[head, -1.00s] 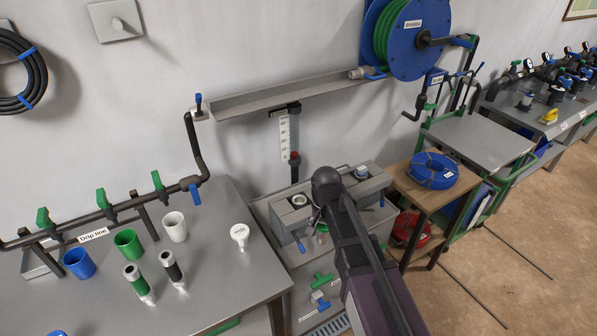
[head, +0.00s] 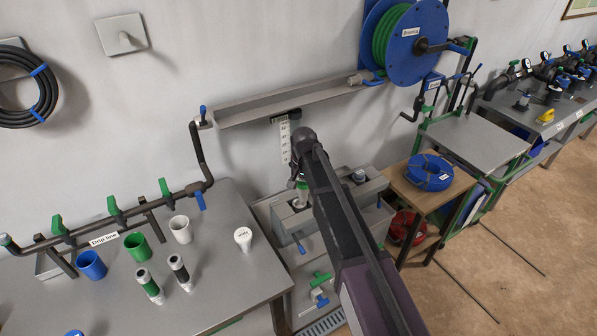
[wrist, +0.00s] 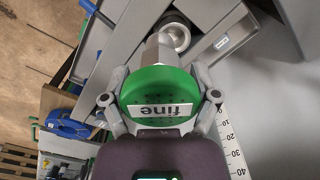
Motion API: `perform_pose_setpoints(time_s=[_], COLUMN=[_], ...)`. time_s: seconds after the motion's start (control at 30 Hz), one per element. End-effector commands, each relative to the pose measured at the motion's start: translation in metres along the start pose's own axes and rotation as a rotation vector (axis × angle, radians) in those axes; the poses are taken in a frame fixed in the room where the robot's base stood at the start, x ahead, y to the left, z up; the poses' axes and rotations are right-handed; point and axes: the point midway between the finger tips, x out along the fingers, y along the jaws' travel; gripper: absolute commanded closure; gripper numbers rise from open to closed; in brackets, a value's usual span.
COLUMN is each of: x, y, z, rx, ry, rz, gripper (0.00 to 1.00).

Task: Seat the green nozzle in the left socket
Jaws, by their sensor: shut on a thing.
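The green nozzle (wrist: 158,84) has a round green cap marked "fine" and a silver stem. My gripper (wrist: 160,98) is shut on its cap, one finger on each side. In the head view my gripper (head: 298,181) holds the green nozzle (head: 303,186) over the left part of the grey socket block (head: 287,222). The left socket (wrist: 178,36) shows in the wrist view as a pale ring just past the stem's end, partly covered by it. The stem appears slightly to one side of the ring; I cannot tell whether they touch.
A second socket (head: 359,176) with a pale fitting is at the block's right end. A blue-handled valve (head: 300,247) is at the block's front. A ruler strip (head: 285,142) stands behind. The bench (head: 215,270) at left holds cups and other nozzles.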

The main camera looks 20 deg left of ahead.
Motion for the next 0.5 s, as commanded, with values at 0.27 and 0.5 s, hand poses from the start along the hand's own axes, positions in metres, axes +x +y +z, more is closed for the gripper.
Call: perform_pose_setpoints(time_s=[0.27, 0.5], x=[-0.013, -0.013], y=[-0.020, -0.020], z=[-0.020, -0.020], rx=[-0.013, -0.014], ry=[0.000, 0.000], rz=[0.000, 0.000], gripper=[0.70, 0.70])
